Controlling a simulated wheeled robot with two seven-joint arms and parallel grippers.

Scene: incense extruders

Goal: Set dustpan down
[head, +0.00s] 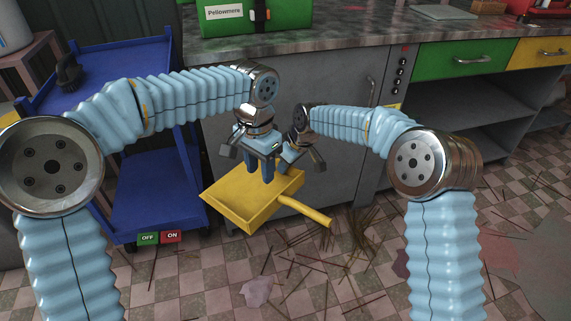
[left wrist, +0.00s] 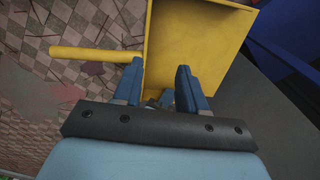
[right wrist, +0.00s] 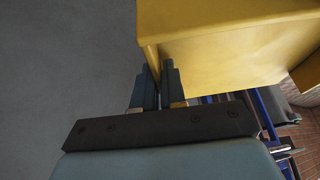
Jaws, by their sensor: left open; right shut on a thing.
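The yellow dustpan (head: 240,204) is held in the air in front of the grey cabinet, its handle (head: 306,212) pointing to the lower right. My right gripper (right wrist: 161,82) is shut on the dustpan's wall (right wrist: 215,48) near a corner; in the head view it is partly hidden behind my left gripper. My left gripper (head: 261,172) is open over the dustpan. In the left wrist view the open left fingers (left wrist: 158,80) are beside the dustpan (left wrist: 205,38), with its handle (left wrist: 92,54) off to the left.
A blue cart (head: 150,195) with OFF and ON buttons (head: 160,238) stands at the left. The tiled floor (head: 200,280) below has scattered sticks (head: 345,235) and a pale scrap (head: 257,291). A grey cabinet (head: 335,92) under the counter stands close behind the grippers.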

